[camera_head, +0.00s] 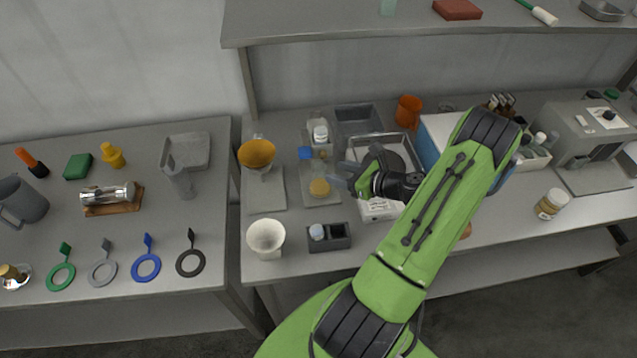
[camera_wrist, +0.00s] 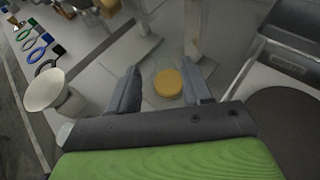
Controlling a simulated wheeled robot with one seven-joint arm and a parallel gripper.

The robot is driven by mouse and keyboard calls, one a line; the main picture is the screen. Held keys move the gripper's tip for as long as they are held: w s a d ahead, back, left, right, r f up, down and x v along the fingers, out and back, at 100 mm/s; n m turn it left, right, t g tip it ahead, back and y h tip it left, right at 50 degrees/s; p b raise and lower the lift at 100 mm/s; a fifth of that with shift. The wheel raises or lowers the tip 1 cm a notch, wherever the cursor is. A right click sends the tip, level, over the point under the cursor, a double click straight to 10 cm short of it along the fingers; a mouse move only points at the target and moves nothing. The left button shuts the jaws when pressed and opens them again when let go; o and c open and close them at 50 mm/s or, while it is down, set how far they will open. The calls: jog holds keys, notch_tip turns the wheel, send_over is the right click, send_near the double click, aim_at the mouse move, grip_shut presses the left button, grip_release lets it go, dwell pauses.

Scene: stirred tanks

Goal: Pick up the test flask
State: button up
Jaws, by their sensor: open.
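A round amber-yellow item (camera_head: 319,187), probably the test flask with its contents, stands on a light tray (camera_head: 322,165) in the head view. Its clear outline is too faint to make out. In the wrist view the same yellow round (camera_wrist: 167,84) shows between and beyond the two fingers. My gripper (camera_head: 344,173) is open and empty, just right of the yellow item. In the wrist view its fingers (camera_wrist: 160,68) are spread apart. I cannot tell the exact gap between the fingers and the glass.
A white cup (camera_head: 266,237) and a dark block (camera_head: 335,238) stand in front. A grey bin (camera_head: 357,113) is behind.

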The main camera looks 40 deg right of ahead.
aim_at(317, 167)
jog(key=x, duration=0.7)
jog(key=shift+w+a, duration=0.1)
jog(key=shift+w, duration=0.15)
jog(key=shift+s, duration=0.1)
jog(key=shift+c, duration=0.8)
grip_shut()
